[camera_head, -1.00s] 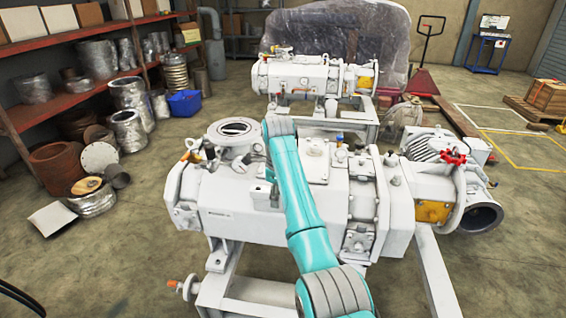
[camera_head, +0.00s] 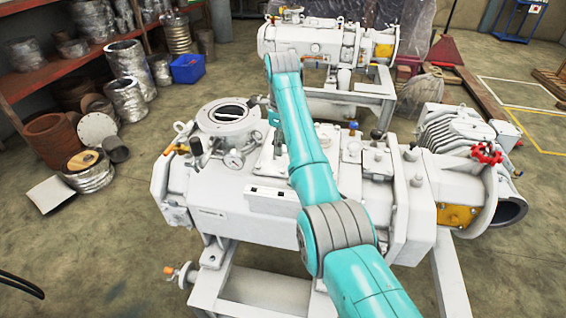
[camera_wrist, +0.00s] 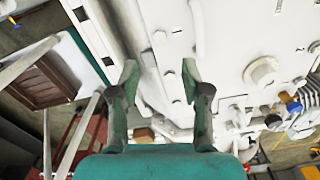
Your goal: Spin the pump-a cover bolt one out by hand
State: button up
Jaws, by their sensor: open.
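A large white pump (camera_head: 270,192) stands on a frame in the head view, with a round port, a gauge and bolted covers on top. My teal arm crosses in front of it and hides part of its top. In the wrist view, my gripper (camera_wrist: 159,78) is open with nothing between its two fingers. White machine surfaces (camera_wrist: 235,45) lie beyond the fingertips, with small bolt heads (camera_wrist: 160,36) near the gap. I cannot tell which of these is cover bolt one. No finger visibly touches a bolt. The gripper is not clearly visible in the head view.
A second white pump (camera_head: 315,40) stands behind the near one. A red handwheel (camera_head: 486,153) and dark pipe opening (camera_head: 511,212) are at right. Shelves with metal parts (camera_head: 75,45) and a blue bin (camera_head: 187,69) are at left. Open floor (camera_head: 100,250) lies at front left.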

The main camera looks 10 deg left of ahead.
aim_at(282, 170)
notch_tip(282, 170, down, 9)
jog(key=shift+r, duration=0.15)
dwell(0.4)
grip_shut()
